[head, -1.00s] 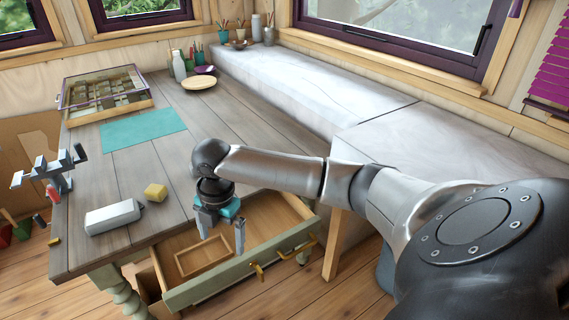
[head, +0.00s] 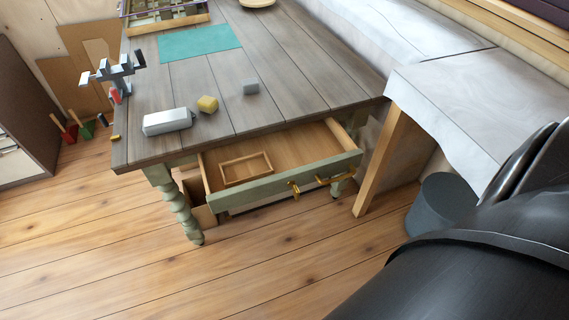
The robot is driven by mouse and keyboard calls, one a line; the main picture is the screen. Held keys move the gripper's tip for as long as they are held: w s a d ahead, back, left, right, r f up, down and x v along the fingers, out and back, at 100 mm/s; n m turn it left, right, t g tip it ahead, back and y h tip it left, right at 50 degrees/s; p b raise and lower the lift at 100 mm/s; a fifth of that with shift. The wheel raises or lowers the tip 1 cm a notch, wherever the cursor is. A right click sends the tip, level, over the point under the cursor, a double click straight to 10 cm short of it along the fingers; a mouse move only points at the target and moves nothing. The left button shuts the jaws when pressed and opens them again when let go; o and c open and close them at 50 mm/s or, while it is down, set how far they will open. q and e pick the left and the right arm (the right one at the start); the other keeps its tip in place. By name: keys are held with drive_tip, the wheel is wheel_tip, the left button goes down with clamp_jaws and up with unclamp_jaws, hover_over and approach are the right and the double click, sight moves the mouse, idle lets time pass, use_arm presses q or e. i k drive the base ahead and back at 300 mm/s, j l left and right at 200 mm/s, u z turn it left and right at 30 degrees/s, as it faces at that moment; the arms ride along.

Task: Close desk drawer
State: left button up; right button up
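The desk (head: 284,82) has a grey plank top and green turned legs. A brass key or latch piece (head: 294,190) shows on the drawer front. Inside the drawer lies a small wooden frame or tray (head: 246,169); the rest of the visible drawer floor is bare. Part of my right arm fills the lower right corner. Neither gripper shows in the head view.
A grey vise (head: 112,72) is at the left edge. A dark bin (head: 441,205) stands right of the drawer. The floor before the drawer is clear.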

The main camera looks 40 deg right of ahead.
sight(239, 173)
drive_tip(key=i+j+z, duration=0.1)
drive_tip(key=i, duration=0.25)
drive_tip(key=i+j+z, duration=0.1)
drive_tip(key=i, duration=0.3)
drive_tip(key=i+j+z, duration=0.1)
drive_tip(key=i+j, duration=0.15)
drive_tip(key=i+z, duration=0.1)
drive_tip(key=z, duration=2.05)
